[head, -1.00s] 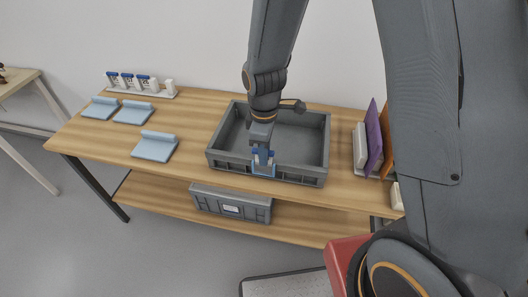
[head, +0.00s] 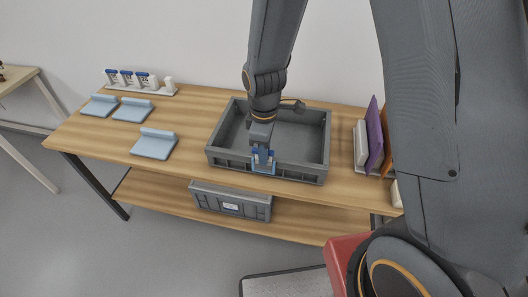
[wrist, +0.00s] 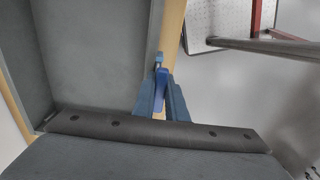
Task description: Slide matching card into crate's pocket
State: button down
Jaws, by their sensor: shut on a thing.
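A grey crate (head: 226,128) stands on the wooden table, open at the top. My gripper (head: 263,158) is at the crate's near wall, fingers pointing down. It is shut on a card, whose blue top edge (wrist: 162,76) shows between the fingers in the wrist view. A light blue frame, the pocket (head: 263,170), shows on the outer near wall just below the fingers. The card's face is mostly hidden, and I cannot tell how deep it sits in the pocket. Several cards with blue tops (head: 127,78) stand in a white rack (head: 145,90) at the back left.
Several light blue folded pieces (head: 154,144) lie on the left of the table (head: 192,110). A purple board (head: 375,135) and white blocks stand right of the crate. Another grey crate (head: 231,202) sits on the lower shelf. The crate's inside is empty.

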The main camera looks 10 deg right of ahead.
jog(key=shift+f, duration=0.25)
jog(key=shift+f, duration=0.1)
jog(key=c, duration=1.7)
grip_release()
jog(key=shift+s, duration=0.1)
jog(key=shift+r, duration=0.45)
jog(key=shift+r+b, duration=0.75)
jog(key=shift+r, duration=2.85)
